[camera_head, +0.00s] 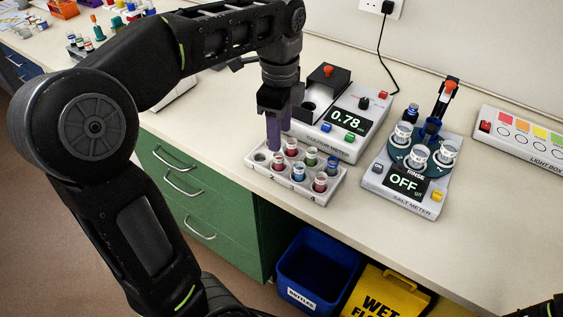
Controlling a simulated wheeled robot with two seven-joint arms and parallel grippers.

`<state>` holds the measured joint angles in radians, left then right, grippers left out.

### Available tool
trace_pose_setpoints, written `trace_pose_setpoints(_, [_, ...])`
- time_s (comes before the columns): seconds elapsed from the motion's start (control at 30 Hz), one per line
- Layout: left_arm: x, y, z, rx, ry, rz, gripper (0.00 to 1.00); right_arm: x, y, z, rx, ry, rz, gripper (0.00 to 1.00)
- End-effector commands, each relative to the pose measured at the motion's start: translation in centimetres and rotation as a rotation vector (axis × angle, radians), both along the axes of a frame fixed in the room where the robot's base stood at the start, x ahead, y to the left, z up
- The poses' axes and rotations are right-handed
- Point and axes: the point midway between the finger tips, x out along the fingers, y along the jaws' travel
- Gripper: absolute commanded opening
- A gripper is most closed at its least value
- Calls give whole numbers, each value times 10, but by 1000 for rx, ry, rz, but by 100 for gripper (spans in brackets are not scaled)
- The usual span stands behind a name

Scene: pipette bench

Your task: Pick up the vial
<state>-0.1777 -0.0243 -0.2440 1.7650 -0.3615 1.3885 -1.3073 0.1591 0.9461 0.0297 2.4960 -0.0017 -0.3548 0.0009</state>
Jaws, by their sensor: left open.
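The white vial rack (258,168) stands near the bench's front edge and holds several small vials. Red vials (320,183) stand at the front right and beside my fingers, with blue vials (298,173) and a green vial (311,158) among them. The vials stand upright; the front-left hole looks empty. My left gripper (277,138) is open and points down over the left rear part of the rack, close to the red vials. No vial is visibly held, though the fingers overlap and hide part of the rack. Which vial is meant cannot be told.
The colour meter (340,133) reading 0.78 stands right behind the rack. The salt meter (405,190), showing OFF, is at right with several cups on it. A light box (520,136) is farther right. A blue bin (305,270) and yellow sign (385,295) stand below the bench.

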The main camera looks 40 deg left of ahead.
Motion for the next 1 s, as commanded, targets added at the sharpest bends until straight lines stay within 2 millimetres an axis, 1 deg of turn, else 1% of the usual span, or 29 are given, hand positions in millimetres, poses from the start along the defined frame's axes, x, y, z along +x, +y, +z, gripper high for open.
trace_pose_setpoints(0.13, [0, 0, -3, 0, 1, 0, 48, 0, 0, 0, 0, 0, 0, 43])
trace_pose_setpoints(0.3, [0, 0, -20, 0, 3, 0, 48, 0, 0, 0, 0, 0, 0, 43])
trace_pose_setpoints(0.4, [0, 0, -26, 0, 0, 1, 48, 0, 0, 0, 0, 0, 0, 43])
trace_pose_setpoints(0.67, [0, 0, -27, 0, 0, 1, 48, 0, 0, 0, 0, 0, 0, 43])
trace_pose_setpoints(0.77, [0, 1, -31, -1, 2, 1, 48, 0, 0, 2, 0, 0, 0, 43])
trace_pose_setpoints(0.87, [-1, 1, -42, 0, 3, 0, 48, 0, 0, 4, 0, 0, 0, 43])
trace_pose_setpoints(1.0, [-2, 2, -64, 0, 3, -1, 48, 0, 0, 7, 0, 0, 0, 43])
